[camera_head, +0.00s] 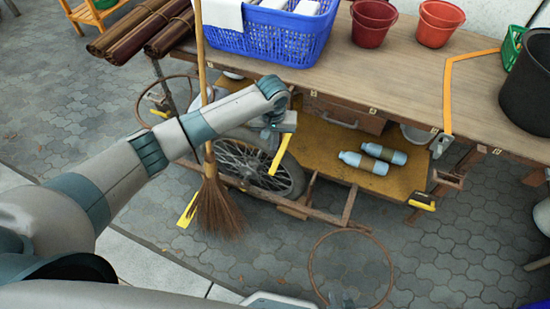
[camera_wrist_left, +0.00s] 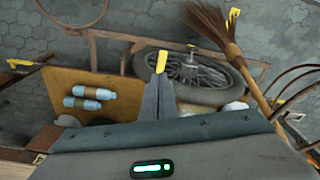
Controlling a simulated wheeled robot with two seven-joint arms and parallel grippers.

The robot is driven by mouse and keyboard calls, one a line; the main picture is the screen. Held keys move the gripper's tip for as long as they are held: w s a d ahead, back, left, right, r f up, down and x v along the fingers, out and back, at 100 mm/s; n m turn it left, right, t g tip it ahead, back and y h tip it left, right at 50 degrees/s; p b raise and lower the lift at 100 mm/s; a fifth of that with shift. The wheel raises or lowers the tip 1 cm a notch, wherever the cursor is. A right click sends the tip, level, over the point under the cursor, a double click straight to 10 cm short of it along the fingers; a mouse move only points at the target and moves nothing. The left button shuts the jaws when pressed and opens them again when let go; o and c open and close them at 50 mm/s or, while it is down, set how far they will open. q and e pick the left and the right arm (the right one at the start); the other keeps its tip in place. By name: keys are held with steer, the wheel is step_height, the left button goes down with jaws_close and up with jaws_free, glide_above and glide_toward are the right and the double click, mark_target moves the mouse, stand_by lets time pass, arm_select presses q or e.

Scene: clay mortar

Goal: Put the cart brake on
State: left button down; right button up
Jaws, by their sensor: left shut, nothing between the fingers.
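The wooden cart (camera_head: 330,165) stands with a spoked wheel (camera_head: 240,165) under its near side; the wheel also shows in the wrist view (camera_wrist_left: 200,78). A yellow lever-like piece (camera_head: 280,155) slants down in front of the wheel. In the wrist view this yellow piece (camera_wrist_left: 162,63) shows just beyond my left fingertips; I cannot tell whether they touch it. My left gripper (camera_wrist_left: 158,88) is shut and empty, above the wheel. Grey parts at the bottom edge of the head view may be my right gripper (camera_head: 341,299); its fingers are not clear.
A broom (camera_head: 213,205) leans on the cart close to my left arm. Two bottles (camera_head: 372,158) lie on the lower shelf. A blue basket (camera_head: 275,35), red pots (camera_head: 372,22) and a black bucket (camera_head: 530,85) stand on top. A thin hoop (camera_head: 312,265) is in front.

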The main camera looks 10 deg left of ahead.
arm_select(q)
steer(key=shift+s+r, duration=0.15)
steer(key=shift+r, duration=1.1)
steer(key=shift+s+r, duration=0.1)
steer(key=shift+r, duration=1.15)
arm_select(e)
steer(key=shift+f, duration=0.15)
